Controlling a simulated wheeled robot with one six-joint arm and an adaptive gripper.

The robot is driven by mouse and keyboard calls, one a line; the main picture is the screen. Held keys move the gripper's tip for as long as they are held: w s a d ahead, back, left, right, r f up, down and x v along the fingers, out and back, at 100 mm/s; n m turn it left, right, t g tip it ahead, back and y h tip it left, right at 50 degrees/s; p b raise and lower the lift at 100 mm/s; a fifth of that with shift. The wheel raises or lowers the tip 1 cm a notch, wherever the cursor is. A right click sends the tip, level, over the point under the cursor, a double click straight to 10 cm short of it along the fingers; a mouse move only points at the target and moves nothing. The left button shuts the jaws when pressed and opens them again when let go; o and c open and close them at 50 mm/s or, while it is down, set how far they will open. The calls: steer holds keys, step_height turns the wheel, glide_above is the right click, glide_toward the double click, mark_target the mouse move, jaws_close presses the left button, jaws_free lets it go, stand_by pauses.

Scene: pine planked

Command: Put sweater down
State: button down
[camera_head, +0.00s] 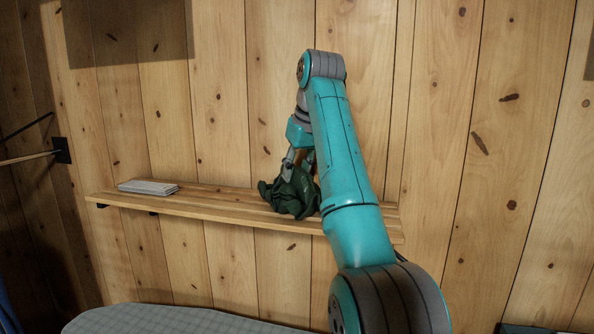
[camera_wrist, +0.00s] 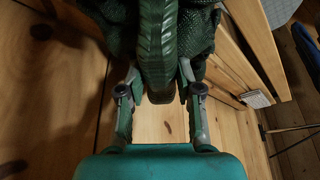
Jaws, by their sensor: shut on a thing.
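The sweater (camera_head: 297,197) is a crumpled dark green knit bundle at the wooden wall shelf (camera_head: 225,206), right of the shelf's middle. My gripper (camera_head: 298,166) reaches down to it from above and is shut on its upper part. In the wrist view the sweater (camera_wrist: 158,40) has a thick ribbed fold between the fingers of my gripper (camera_wrist: 158,88), with looser knit cloth spreading to both sides. The sweater's lower folds appear at shelf height; I cannot tell whether they rest on the boards. My arm hides part of the shelf to the right.
A flat pale grey stack (camera_head: 148,187) lies at the shelf's left end. The shelf is bare between it and the sweater. The plank wall (camera_head: 220,110) stands close behind. A grey patterned surface (camera_head: 180,320) is below in front. A rod on a dark bracket (camera_head: 61,150) sticks out at left.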

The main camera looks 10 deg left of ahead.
steer(key=shift+f, duration=0.1)
steer(key=c, duration=0.8)
jaws_free()
steer(key=shift+o, duration=0.2)
